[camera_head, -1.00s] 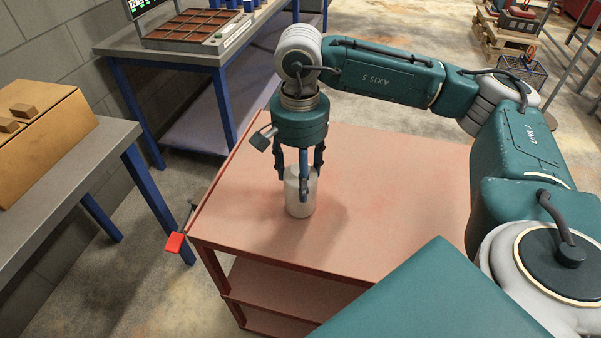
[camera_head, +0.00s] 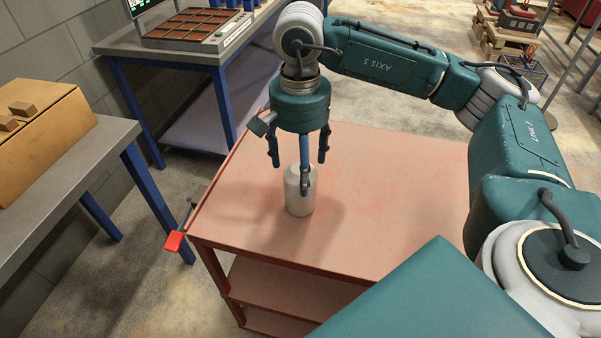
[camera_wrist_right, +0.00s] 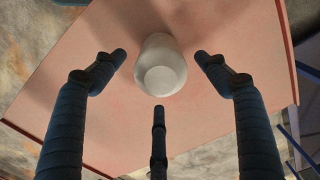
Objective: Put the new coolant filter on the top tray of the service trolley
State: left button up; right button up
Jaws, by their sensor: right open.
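A white cylinder, the coolant filter (camera_head: 300,193), stands upright on the red top tray (camera_head: 390,200) of the service trolley, towards its left front part. My right gripper (camera_head: 302,170) is open above it, its three fingers spread around and over the filter's upper end. In the right wrist view the filter (camera_wrist_right: 160,66) stands on the tray (camera_wrist_right: 215,25) beyond the spread fingertips (camera_wrist_right: 160,75), with clear space between it and the side fingers. The left gripper is not in view.
A grey table with a cardboard box (camera_head: 45,135) stands at the left. A blue-legged bench (camera_head: 165,50) with a partitioned tray is behind the trolley. The trolley's red-tipped handle (camera_head: 174,240) sticks out at its left corner. The tray's right part is clear.

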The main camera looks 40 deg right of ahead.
notch_tip(320, 180, up, 9)
jog(key=shift+r, duration=0.2)
jog(key=shift+a, duration=0.1)
